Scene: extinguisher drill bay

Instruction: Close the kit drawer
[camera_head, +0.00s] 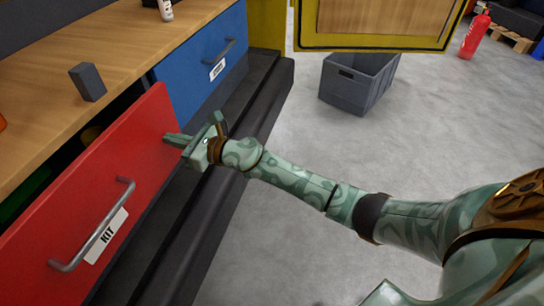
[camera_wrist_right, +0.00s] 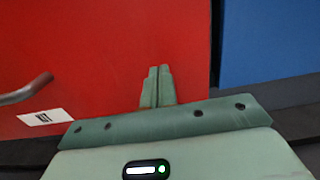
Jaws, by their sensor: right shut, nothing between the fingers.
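The red kit drawer (camera_head: 128,165) stands partly out of the wooden-topped cabinet at the left, with a dark gap and some contents behind its front. Its grey handle (camera_head: 95,228) and white KIT label (camera_head: 106,236) are on the front. My right gripper (camera_head: 172,138) is shut and empty, at the right end of the red front, touching or very close to it. In the right wrist view its fingers (camera_wrist_right: 157,88) point at the red front (camera_wrist_right: 90,60), with the handle (camera_wrist_right: 28,90) to their left. My left gripper is not in view.
A blue drawer (camera_head: 205,62) sits flush to the right of the red one. A dark grey block (camera_head: 87,82) stands on the wooden worktop (camera_head: 60,62). A grey crate (camera_head: 358,82) and a red extinguisher (camera_head: 474,35) stand on the floor. The grey floor in front is open.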

